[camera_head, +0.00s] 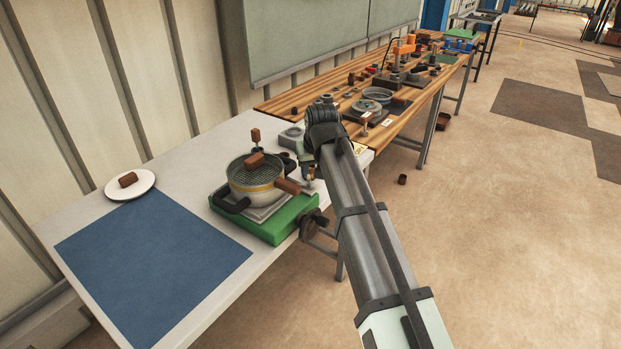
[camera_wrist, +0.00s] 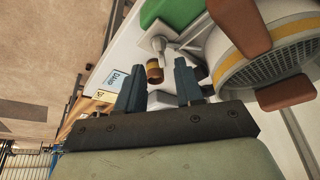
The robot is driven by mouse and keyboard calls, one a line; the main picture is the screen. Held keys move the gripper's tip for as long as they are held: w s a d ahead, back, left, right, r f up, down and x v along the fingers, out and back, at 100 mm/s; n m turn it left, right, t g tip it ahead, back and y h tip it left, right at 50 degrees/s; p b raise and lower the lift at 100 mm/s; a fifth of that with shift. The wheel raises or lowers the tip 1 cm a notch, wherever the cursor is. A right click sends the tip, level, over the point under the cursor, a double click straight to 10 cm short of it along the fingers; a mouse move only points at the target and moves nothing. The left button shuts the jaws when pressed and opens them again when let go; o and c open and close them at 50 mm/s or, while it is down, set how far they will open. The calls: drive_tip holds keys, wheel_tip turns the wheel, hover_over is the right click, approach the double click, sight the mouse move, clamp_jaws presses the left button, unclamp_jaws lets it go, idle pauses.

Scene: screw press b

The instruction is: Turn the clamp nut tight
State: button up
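The press (camera_head: 255,185) stands on a green base (camera_head: 270,228) at the front edge of the pale table, a round perforated pot with a yellow band and brown handles. In the wrist view the pot (camera_wrist: 265,50) is at the right and the green base (camera_wrist: 170,12) at the top. A small brown and brass cylinder (camera_wrist: 154,72), probably the clamp nut, sits by a silver fitting (camera_wrist: 160,44). My gripper (camera_wrist: 157,68) is open. Its two dark fingers appear on either side of the cylinder, with gaps; depth is unclear. In the head view my arm partly hides the gripper (camera_head: 309,170).
A blue mat (camera_head: 150,265) and a white plate (camera_head: 130,186) with a brown block lie left of the press. A wooden bench (camera_head: 290,98) with several fixtures continues behind. A small label card (camera_wrist: 113,82) lies near the left finger. The floor at right is mostly clear.

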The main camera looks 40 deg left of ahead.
sight(310, 179)
drive_tip(key=shift+x, duration=2.65)
drive_tip(key=shift+c, duration=0.2)
clamp_jaws()
